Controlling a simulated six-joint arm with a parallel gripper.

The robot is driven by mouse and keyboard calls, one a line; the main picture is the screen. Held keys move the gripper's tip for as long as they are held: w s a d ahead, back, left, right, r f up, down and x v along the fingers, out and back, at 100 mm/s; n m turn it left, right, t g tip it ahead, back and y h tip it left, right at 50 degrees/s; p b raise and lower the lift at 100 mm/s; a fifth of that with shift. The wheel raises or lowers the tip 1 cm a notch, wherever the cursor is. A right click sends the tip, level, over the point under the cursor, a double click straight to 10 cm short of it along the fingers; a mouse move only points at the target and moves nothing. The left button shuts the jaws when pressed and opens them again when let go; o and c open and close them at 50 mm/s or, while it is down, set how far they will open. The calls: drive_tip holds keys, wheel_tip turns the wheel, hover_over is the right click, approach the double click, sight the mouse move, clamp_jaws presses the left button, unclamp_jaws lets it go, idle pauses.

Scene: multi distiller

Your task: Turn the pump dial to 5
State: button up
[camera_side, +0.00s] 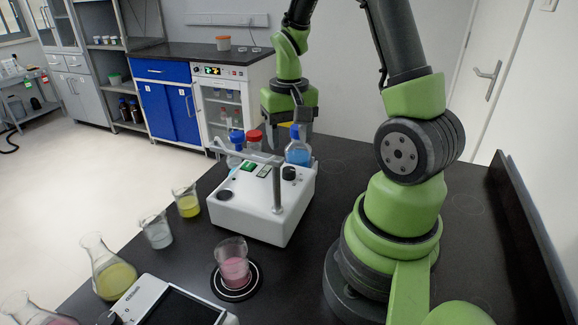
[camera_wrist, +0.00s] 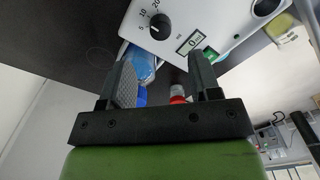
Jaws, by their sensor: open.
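The pump is a white box (camera_side: 262,218) on the black bench in the side view. Its black dial (camera_side: 289,173) sits on the top near the right back corner. In the wrist view the dial (camera_wrist: 160,25) shows beyond my fingertips, with the marks 5, 10 and 20 around it. I cannot tell surely which mark its pointer faces. A small display (camera_wrist: 193,40) beside it seems to read 0. My gripper (camera_wrist: 161,62) is open and empty, pointing down. In the side view my gripper (camera_side: 289,128) is above and behind the pump, apart from the dial.
A blue-liquid bottle (camera_side: 298,152) and a red-capped bottle (camera_side: 254,139) stand behind the pump, below my gripper. A metal post (camera_side: 277,187) rises beside the dial. Beakers with yellow (camera_side: 187,203) and pink liquid (camera_side: 234,268) stand left and in front.

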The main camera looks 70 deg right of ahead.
sight(289, 169)
wheel_tip(289, 169, down, 8)
drive_tip(key=shift+r, duration=0.2)
drive_tip(key=shift+c, duration=0.5)
drive_tip(key=c, duration=0.8)
drive_tip(key=shift+n, duration=0.3)
drive_tip(key=n, duration=0.3)
drive_tip(key=shift+n, duration=2.6)
drive_tip(key=o, duration=0.9)
